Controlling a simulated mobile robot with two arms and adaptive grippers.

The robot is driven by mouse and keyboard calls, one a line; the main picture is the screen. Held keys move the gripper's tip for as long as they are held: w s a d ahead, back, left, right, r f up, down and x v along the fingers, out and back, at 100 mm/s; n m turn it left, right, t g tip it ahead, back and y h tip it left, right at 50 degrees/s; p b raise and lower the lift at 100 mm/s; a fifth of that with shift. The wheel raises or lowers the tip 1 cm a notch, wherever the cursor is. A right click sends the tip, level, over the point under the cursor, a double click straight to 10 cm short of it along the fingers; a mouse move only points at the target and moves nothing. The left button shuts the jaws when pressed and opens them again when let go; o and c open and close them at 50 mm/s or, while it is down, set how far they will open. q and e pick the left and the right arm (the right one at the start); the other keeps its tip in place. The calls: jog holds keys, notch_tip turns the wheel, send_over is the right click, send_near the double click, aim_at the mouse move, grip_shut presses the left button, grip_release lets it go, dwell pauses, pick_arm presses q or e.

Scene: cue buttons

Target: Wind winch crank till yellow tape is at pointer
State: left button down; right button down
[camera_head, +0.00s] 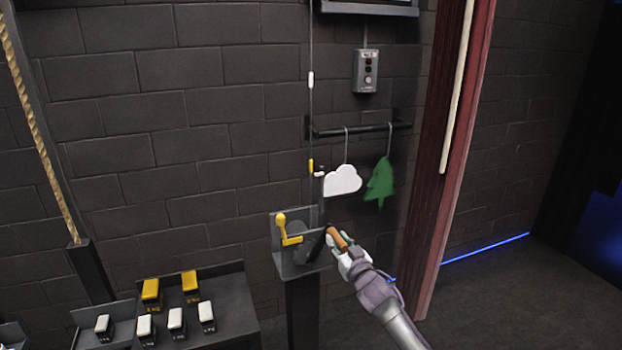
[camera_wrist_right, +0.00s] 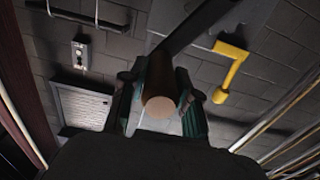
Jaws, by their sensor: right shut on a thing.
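The winch (camera_head: 283,262) sits on a dark post, with a yellow lever (camera_head: 285,228) on its left that also shows in the right wrist view (camera_wrist_right: 232,66). My right gripper (camera_head: 345,249) is shut on the brown crank handle (camera_head: 337,238). In the right wrist view the handle's round end (camera_wrist_right: 160,104) lies between the fingers, with the dark crank arm (camera_wrist_right: 195,22) beyond. The yellow tape (camera_head: 311,166) is on the thin vertical line above the winch. A small pointer (camera_head: 319,171) appears just right of it, seemingly slightly lower; exact alignment is too small to tell. My left gripper is not in view.
A white cloud (camera_head: 343,181) and a green tree (camera_head: 379,184) hang from a black bar behind the winch. A grey control box (camera_head: 366,71) is above. A red post (camera_head: 447,170) stands right. Yellow and white-topped weights stand on a dark shelf (camera_head: 232,303) at lower left.

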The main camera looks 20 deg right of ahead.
jog(key=d+f+b, duration=0.1)
jog(key=d+f, duration=0.2)
jog(key=f, duration=0.1)
jog(key=shift+s+d, duration=0.1)
jog(key=shift+d, duration=0.05)
jog(key=shift+r, duration=0.1)
